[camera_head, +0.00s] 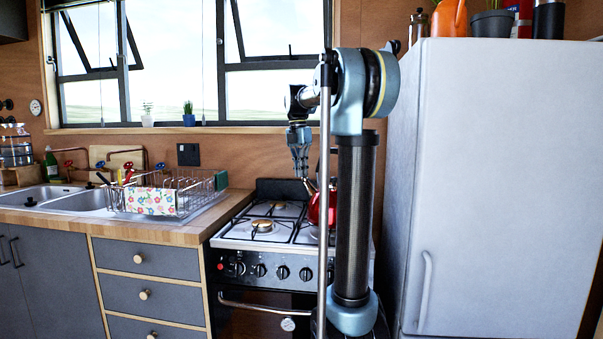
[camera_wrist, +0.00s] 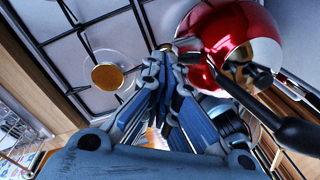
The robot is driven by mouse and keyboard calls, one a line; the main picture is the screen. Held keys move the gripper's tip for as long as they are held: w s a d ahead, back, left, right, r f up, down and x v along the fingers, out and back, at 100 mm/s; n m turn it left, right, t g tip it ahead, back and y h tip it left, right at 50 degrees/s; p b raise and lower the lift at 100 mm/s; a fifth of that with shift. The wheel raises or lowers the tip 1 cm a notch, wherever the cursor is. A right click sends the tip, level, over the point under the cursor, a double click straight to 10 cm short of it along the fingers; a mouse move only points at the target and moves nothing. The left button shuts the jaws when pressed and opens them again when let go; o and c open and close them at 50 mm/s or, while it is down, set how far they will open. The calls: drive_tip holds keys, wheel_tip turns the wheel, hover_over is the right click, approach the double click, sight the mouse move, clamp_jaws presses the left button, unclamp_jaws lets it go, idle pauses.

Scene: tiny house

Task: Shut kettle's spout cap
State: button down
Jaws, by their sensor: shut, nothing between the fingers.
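The red kettle (camera_head: 313,208) stands on the stove's right side, mostly hidden behind my arm. In the wrist view its shiny red body (camera_wrist: 232,32) fills the upper right. Its black handle (camera_wrist: 292,130) reaches toward the lower right. My gripper (camera_head: 303,177) points down just above and left of the kettle. In the wrist view my gripper (camera_wrist: 167,52) is shut and empty, its fingertips beside the kettle's left side, near the spout area. The fingers cover much of that area, so I cannot tell the spout cap's position or whether they touch.
The stove top (camera_head: 235,234) has black grates and a free burner (camera_wrist: 108,76) left of the kettle. A dish rack (camera_head: 180,195) stands on the counter to the left. A white fridge (camera_head: 490,180) closes off the right side.

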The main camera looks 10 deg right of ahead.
drive_tip(key=shift+w+a+f, duration=0.4)
drive_tip(key=shift+f, duration=0.05)
idle(0.4)
drive_tip(key=shift+w+a+f, duration=0.25)
drive_tip(key=shift+w+f, duration=0.05)
drive_tip(key=shift+f, duration=0.25)
idle(1.5)
